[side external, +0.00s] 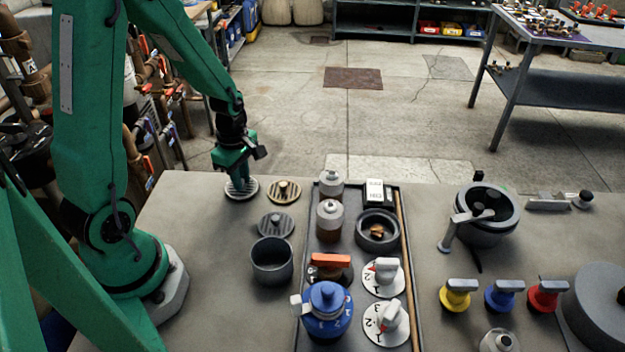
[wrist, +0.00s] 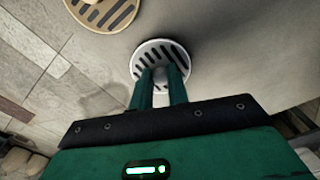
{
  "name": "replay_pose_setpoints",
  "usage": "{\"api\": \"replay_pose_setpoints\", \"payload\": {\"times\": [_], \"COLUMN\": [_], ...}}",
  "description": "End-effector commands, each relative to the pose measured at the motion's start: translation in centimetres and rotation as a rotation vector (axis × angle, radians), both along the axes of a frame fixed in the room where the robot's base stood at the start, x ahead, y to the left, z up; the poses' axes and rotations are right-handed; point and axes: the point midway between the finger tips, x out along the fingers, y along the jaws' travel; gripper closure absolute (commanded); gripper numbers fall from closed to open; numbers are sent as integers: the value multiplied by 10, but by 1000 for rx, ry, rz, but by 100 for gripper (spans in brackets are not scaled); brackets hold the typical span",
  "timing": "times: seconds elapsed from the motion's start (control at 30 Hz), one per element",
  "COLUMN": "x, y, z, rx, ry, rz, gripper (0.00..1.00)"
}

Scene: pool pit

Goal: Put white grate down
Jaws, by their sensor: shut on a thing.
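The white grate (side external: 241,194) is a round slotted disc near the far left edge of the grey table. It also shows in the wrist view (wrist: 160,49), under my fingertips. My gripper (side external: 234,178) is right over it, pointing down, and is shut on its central knob (wrist: 160,78). The grate looks flat and at table level; I cannot tell whether it touches the table. The fingers hide part of the grate.
A tan grate (side external: 284,190) lies just right of the white one, and a grey grate (side external: 276,225) lies nearer. A dark cup (side external: 272,261) stands nearer still. A tray (side external: 405,275) with bottles and dials is to the right. The table's left side is clear.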

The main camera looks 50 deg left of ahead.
Motion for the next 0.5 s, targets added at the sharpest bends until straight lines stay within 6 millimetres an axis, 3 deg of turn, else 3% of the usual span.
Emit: {"api": "replay_pose_setpoints", "payload": {"times": [0.47,0.5], "x": [0,0], "y": [0,0], "z": [-5,-4], "rx": [0,0], "ry": [1,0], "rz": [0,0], "gripper": [100,75]}}
